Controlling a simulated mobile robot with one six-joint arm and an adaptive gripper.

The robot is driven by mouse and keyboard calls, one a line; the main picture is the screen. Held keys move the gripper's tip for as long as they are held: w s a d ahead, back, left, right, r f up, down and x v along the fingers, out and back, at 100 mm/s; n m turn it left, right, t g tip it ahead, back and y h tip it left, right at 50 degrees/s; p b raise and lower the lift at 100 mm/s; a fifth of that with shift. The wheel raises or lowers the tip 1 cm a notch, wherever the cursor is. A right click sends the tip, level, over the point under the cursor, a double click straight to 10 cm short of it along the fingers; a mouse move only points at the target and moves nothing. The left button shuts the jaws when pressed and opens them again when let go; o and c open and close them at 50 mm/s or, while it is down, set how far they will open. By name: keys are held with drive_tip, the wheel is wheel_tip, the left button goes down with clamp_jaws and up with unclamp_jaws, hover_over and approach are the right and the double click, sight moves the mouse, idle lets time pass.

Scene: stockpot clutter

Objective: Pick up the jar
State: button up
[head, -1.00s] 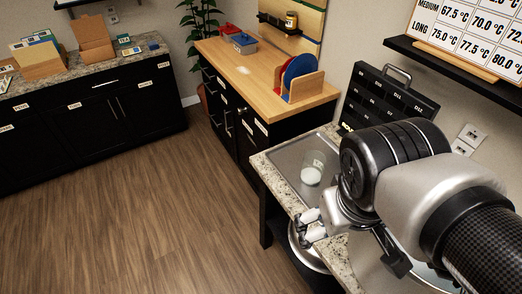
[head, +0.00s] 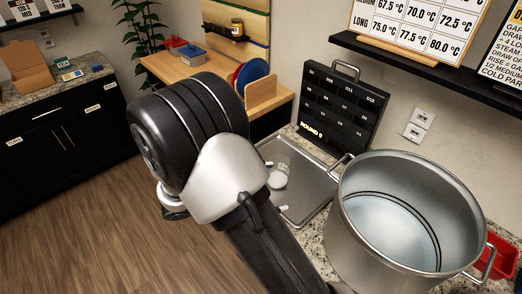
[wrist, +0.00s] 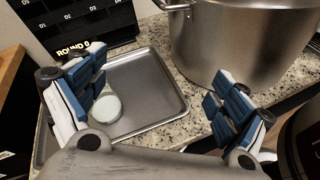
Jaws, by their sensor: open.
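A clear glass jar (head: 279,172) with white contents stands on a metal tray (head: 308,190) on the granite counter. My arm partly covers the tray in the head view. In the wrist view the jar's round white part (wrist: 106,109) shows beside the left finger, which partly hides the jar. The tray (wrist: 150,88) lies beneath. My gripper (wrist: 157,80) is open and empty, its blue-padded fingers spread wide. The jar is close to the left finger in the picture; I cannot tell the height between them.
A large steel stockpot (head: 405,215) stands right of the tray, with a red bin (head: 495,257) beyond it. A black panel (head: 342,108) with a handle stands behind the tray. A dark-lidded container (head: 237,28) sits on a wall shelf. A wooden rack (head: 262,92) holds coloured plates.

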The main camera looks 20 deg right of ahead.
drive_tip(key=w+a+f+n+t+h, duration=0.1)
drive_tip(key=w+a+f+n+t, duration=0.3)
drive_tip(key=f, duration=0.3)
drive_tip(key=w+a+f+n+t, duration=0.2)
drive_tip(key=f+n+t, duration=0.3)
drive_tip(key=f+n, duration=0.15)
drive_tip(key=b, duration=0.3)
approach(274, 177)
drive_tip(key=shift+m, duration=0.25)
drive_tip(key=x, duration=0.4)
drive_tip(key=f+x, duration=0.1)
drive_tip(key=x, duration=0.2)
drive_tip(key=shift+w+a+f, duration=0.1)
drive_tip(key=shift+w+a, duration=0.05)
drive_tip(key=shift+w, duration=0.3)
drive_tip(key=x, duration=0.1)
drive_tip(key=b+x, duration=0.1)
drive_tip(key=x, duration=0.2)
drive_tip(key=shift+w+f, duration=0.1)
drive_tip(key=shift+f, duration=0.25)
drive_tip(key=shift+w+d, duration=0.25)
drive_tip(key=shift+d, duration=0.15)
drive_tip(key=shift+r, duration=0.1)
drive_tip(key=c, duration=1.3)
